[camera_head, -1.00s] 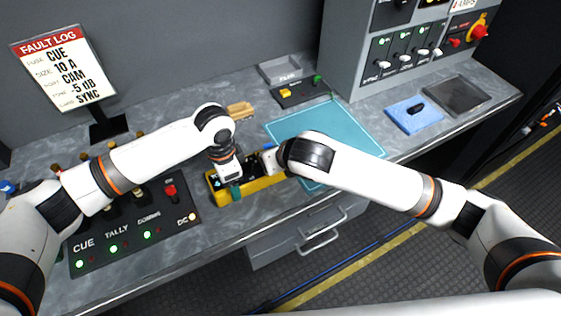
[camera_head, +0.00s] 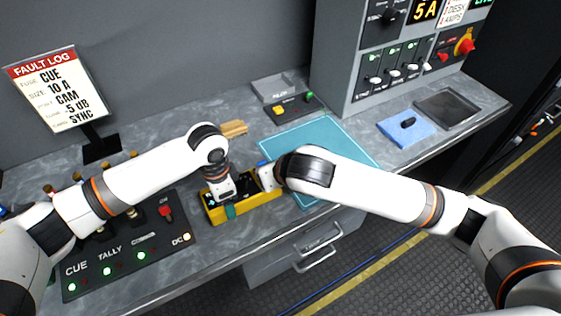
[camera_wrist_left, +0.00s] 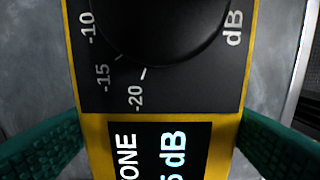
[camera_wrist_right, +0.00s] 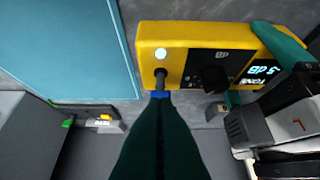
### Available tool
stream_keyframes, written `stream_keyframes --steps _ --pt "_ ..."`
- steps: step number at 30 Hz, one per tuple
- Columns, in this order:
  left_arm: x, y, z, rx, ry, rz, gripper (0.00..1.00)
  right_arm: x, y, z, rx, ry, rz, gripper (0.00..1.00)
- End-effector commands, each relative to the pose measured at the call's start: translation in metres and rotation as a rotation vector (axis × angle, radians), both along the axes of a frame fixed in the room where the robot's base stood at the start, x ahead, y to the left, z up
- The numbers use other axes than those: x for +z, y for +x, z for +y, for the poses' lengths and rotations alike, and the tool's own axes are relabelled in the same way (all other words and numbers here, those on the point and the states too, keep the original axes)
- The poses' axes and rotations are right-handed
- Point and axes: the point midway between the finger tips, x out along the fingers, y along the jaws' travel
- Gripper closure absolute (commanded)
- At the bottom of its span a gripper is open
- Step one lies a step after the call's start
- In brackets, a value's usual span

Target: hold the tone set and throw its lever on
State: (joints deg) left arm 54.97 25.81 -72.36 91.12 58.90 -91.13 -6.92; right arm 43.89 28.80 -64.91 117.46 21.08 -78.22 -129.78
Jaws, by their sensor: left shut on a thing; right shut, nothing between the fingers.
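The tone set (camera_head: 262,207) is a yellow box with a dark face on the bench. Its display reads TONE and about -5 dB, and its black knob (camera_wrist_right: 214,79) shows in the right wrist view. My left gripper (camera_head: 229,207) is shut on the set, one green finger along each long side in the left wrist view (camera_wrist_left: 160,150). The lever (camera_wrist_right: 159,78) has a blue tip and stands near the set's end, beside a pale, bright lamp (camera_wrist_right: 161,53). My right gripper (camera_wrist_right: 157,108) is shut and empty, its fingertips at the blue tip; whether they touch is unclear.
A teal mat (camera_head: 325,150) lies beyond the set. A panel with lit buttons and a red switch (camera_head: 166,211) is at left. A blue pad (camera_head: 405,131) and dark tray (camera_head: 447,108) are at right. Drawers (camera_head: 315,240) are below the bench edge.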

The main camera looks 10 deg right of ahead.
Motion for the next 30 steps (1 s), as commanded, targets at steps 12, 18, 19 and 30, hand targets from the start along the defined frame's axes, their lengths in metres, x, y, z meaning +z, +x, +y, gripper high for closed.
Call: stream_keyframes --steps 12,18,19,30 --pt "0.0 0.0 0.0 0.0 -0.001 -0.001 0.54 0.067 -0.049 -0.021 0.001 0.002 -0.005 1.0" --pt "0.0 0.0 0.0 0.0 -0.001 -0.001 0.54 0.092 -0.06 -0.026 0.0 0.002 -0.002 1.0" --pt "0.0 0.0 0.0 0.0 -0.001 -0.001 0.54 0.094 -0.061 -0.026 0.0 0.001 -0.002 1.0" --pt "0.0 0.0 0.0 0.0 -0.001 -0.001 0.54 0.099 -0.064 -0.027 0.0 0.0 0.001 1.0"
